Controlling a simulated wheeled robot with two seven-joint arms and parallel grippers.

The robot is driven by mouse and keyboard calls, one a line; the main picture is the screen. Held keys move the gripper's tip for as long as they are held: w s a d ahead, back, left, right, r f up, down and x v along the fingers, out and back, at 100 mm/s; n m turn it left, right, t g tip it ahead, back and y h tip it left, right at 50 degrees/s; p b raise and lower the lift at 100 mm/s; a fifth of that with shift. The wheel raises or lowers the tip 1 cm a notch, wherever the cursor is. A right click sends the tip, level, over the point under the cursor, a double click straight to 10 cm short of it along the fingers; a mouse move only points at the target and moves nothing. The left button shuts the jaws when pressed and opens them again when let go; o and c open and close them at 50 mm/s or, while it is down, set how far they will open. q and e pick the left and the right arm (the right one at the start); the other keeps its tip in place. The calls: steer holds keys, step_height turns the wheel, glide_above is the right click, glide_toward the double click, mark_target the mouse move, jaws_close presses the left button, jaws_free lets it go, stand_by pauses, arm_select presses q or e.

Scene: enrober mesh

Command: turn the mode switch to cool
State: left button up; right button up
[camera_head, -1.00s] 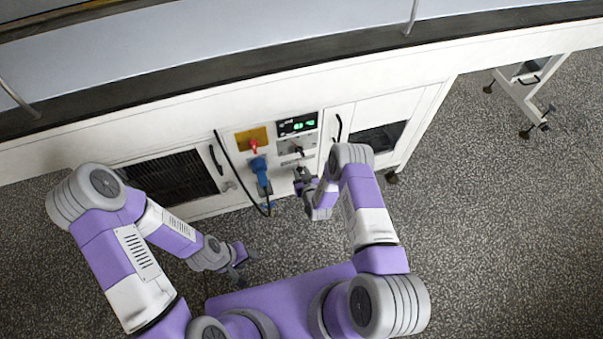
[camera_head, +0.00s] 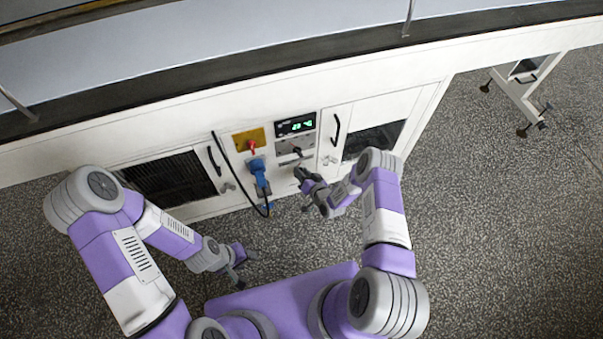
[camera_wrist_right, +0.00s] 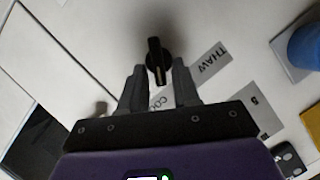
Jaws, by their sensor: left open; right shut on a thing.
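The mode switch is a black bar knob (camera_wrist_right: 157,60) on a pale panel in the right wrist view. Beside it are a THAW label (camera_wrist_right: 212,60) and a label reading COO (camera_wrist_right: 155,103), partly hidden by my fingers. My right gripper (camera_wrist_right: 158,77) is shut on the knob, one finger on each side. The knob's bar lies lengthwise between the fingers; I cannot tell which end points. My left gripper (camera_head: 240,265) is open and empty, low and away from the cabinet.
Left of the switch panel are a red switch on a yellow plate (camera_head: 240,138) and a blue plug (camera_head: 259,170) with a black hanging cable. The green-lit display (camera_head: 296,125) is above. Door handles (camera_head: 337,130) stick out on both sides. The floor in front is clear.

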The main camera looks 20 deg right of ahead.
steer(key=shift+d+f+m+y, duration=0.2)
steer(key=shift+m+y, duration=0.3)
steer(key=shift+m, duration=0.3)
steer(key=shift+a, duration=0.1)
steer(key=o, duration=0.7)
steer(key=shift+s, duration=0.1)
steer(key=p+v, duration=0.2)
steer(key=v, duration=0.5)
steer(key=shift+s+p, duration=0.25)
steer(key=shift+p, duration=0.1)
